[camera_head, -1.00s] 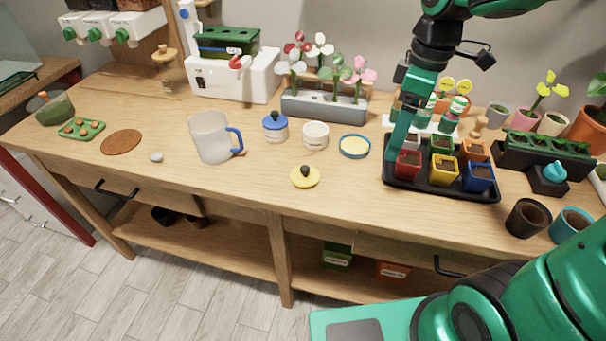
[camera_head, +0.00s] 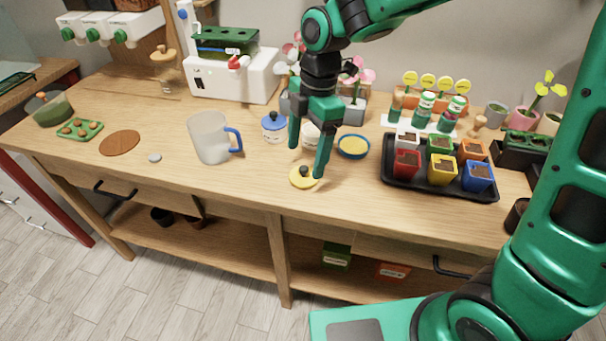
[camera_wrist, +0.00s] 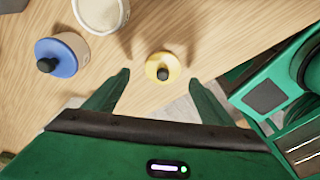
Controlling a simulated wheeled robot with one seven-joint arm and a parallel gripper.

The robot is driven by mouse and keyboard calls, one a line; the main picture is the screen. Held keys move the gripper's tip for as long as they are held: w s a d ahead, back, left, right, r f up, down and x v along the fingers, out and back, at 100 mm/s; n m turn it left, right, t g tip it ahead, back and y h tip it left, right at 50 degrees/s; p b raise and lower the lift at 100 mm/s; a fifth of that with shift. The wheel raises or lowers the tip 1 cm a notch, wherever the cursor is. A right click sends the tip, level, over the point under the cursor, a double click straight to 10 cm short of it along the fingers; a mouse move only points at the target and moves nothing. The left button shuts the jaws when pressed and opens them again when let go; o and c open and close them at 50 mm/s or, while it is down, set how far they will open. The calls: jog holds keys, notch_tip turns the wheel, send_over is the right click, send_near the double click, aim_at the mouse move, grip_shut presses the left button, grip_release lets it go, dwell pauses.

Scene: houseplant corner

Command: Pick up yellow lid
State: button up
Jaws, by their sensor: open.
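The yellow lid (camera_head: 301,179) is a flat disc with a dark round knob, lying on the wooden table near its front edge. In the wrist view the yellow lid (camera_wrist: 160,68) shows ahead of and between my fingertips, its dark knob uppermost. My gripper (camera_head: 308,160) is open and empty, pointing down just above and behind the lid. One finger overlaps the lid's right side in the head view. In the wrist view my gripper (camera_wrist: 158,85) has its two fingers spread wide, with nothing between them but the lid beyond.
A blue-lidded jar (camera_head: 274,128) stands left of my gripper and a white jar (camera_head: 309,135) behind it, partly hidden. A frosted mug (camera_head: 210,138) stands further left.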

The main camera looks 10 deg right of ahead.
aim_at(305, 166)
jog(key=f, duration=0.4)
jog(key=shift+s+a+f, duration=0.1)
jog(key=shift+s+f, duration=0.15)
jog(key=shift+f, duration=0.15)
jog(key=c, duration=1.1)
